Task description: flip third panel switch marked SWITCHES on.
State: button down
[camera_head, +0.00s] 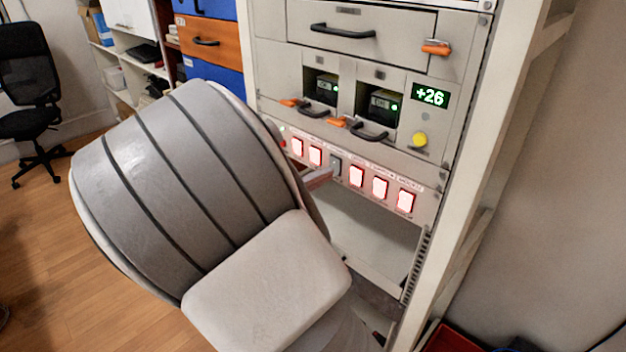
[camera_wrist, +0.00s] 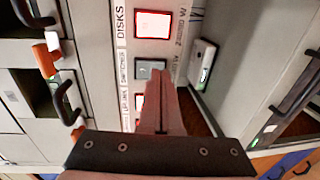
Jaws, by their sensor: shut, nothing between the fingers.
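The panel switch marked SWITCHES is a grey, unlit rocker (camera_head: 336,165), third from the left in the row in the head view. It also shows in the wrist view (camera_wrist: 150,69), with its label beside it. My gripper (camera_wrist: 159,80) is shut and empty, its reddish fingertips at the lower edge of this switch. I cannot tell whether they touch it. In the head view my gripper (camera_head: 319,178) is mostly hidden behind my grey arm, its fingers just below the switch row.
Neighbouring switches glow red, including DISKS (camera_wrist: 153,24) and the one right of the grey switch (camera_head: 356,175). Above the row are two bays with black handles (camera_head: 369,132) and orange latches, a yellow button (camera_head: 420,139) and a green +26 display (camera_head: 430,95). An open bay lies below.

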jog(key=shift+f, duration=0.1)
dwell(0.3)
jog(key=shift+w+d+t+h+b, duration=0.2)
jog(key=shift+d+t+h+b, duration=0.1)
jog(key=shift+b, duration=0.7)
jog(key=shift+a, duration=0.15)
